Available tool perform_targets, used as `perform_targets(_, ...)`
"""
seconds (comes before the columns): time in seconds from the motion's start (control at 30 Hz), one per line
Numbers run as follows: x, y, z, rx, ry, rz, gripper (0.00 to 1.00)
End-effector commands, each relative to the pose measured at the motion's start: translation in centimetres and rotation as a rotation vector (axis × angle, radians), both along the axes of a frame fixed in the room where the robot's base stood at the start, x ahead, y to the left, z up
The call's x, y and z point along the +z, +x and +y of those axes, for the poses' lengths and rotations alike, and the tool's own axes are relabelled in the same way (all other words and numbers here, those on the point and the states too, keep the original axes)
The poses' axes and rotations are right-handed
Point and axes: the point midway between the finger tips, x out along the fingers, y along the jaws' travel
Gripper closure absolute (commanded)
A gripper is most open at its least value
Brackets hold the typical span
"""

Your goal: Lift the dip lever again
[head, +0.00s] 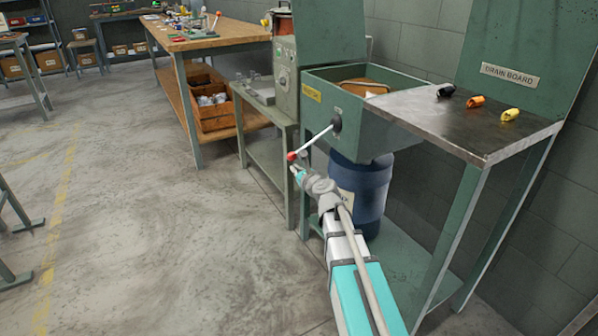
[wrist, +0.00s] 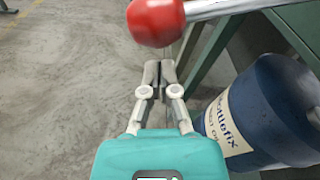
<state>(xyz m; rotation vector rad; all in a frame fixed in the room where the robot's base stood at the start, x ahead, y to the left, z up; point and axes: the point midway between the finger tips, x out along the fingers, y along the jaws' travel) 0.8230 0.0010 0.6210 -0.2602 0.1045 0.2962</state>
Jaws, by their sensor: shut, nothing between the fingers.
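The dip lever (head: 318,138) is a metal rod with a red ball knob (head: 292,156), on a dark pivot at the front of a green tank (head: 362,130). The rod slants down and left from the pivot. My gripper (head: 296,170) is shut and empty, just below the knob. In the wrist view the red knob (wrist: 155,20) is at the top, beyond the closed fingertips (wrist: 158,68), and the rod (wrist: 215,8) runs off to the right. I cannot tell whether the fingertips touch the knob.
A blue drum (head: 363,190) stands under the tank; its label shows in the wrist view (wrist: 226,122). The drain board (head: 465,120) at right holds black, orange and yellow items. A green side table (head: 262,125) stands left of the tank. The floor (head: 160,230) at left is open.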

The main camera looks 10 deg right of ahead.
Motion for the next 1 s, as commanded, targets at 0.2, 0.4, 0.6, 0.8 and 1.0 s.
perform_targets(0.2,1.6,-0.4,0.2,0.000,0.000,0.000,1.00)
perform_targets(0.4,2.0,-0.5,0.3,0.000,0.000,0.000,1.00)
perform_targets(0.6,2.0,-0.6,0.3,0.000,0.000,0.000,1.00)
perform_targets(0.8,2.0,-0.5,0.3,-0.001,0.000,0.000,1.00)
perform_targets(1.0,2.2,-0.6,0.1,-0.004,0.007,0.002,1.00)
